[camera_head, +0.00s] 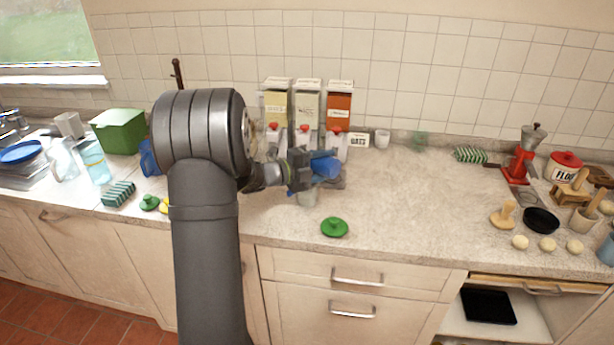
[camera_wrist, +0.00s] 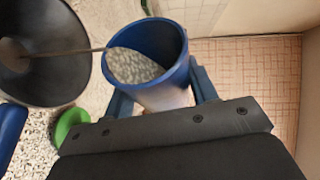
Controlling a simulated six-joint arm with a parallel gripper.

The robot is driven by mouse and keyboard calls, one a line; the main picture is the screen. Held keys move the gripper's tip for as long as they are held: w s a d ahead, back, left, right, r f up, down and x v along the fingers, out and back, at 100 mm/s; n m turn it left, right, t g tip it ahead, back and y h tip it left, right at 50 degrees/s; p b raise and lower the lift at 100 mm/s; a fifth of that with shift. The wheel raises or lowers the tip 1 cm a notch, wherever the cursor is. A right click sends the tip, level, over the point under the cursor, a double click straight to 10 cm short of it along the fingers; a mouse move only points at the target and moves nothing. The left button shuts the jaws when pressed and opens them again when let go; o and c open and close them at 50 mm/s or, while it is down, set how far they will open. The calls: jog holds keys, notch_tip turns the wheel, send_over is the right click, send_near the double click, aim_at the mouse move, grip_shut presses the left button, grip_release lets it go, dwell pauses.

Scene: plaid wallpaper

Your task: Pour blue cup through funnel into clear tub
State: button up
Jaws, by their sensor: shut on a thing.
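My gripper (camera_head: 308,168) is shut on the blue cup (camera_head: 325,166) above the counter. In the wrist view the blue cup (camera_wrist: 172,96) sits between the fingers, with pale grey grainy contents visible inside. The cup looks tilted in the head view. A dark funnel (camera_wrist: 40,75) lies beside the cup's mouth in the wrist view, and a thin brown line runs between the two; I cannot tell what it is. A small clear tub (camera_head: 308,198) stands on the counter below my gripper, partly hidden.
A green knobbed lid (camera_head: 334,227) lies in front. Three dispensers (camera_head: 308,105) stand against the tiled wall behind. A green box (camera_head: 118,131) and a jug are at left. A red grinder (camera_head: 520,165) and a dark bowl (camera_head: 541,220) are at right. The counter right of centre is clear.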

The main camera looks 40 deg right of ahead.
jog(key=shift+w+r+n+h, duration=0.25)
jog(key=shift+r+n+h, duration=0.1)
jog(key=shift+n, duration=0.25)
jog(key=shift+w+a+r+n, duration=0.1)
jog(key=shift+w+r+n, duration=0.05)
jog(key=shift+n, duration=0.15)
jog(key=shift+w+a+r+n+h, duration=0.1)
jog(key=shift+w+r+n+h, duration=0.25)
jog(key=shift+n, duration=0.45)
jog(key=shift+w+a+r+n+h, duration=0.1)
jog(key=shift+w+n+h, duration=0.25)
jog(key=shift+n, duration=0.45)
dwell(1.1)
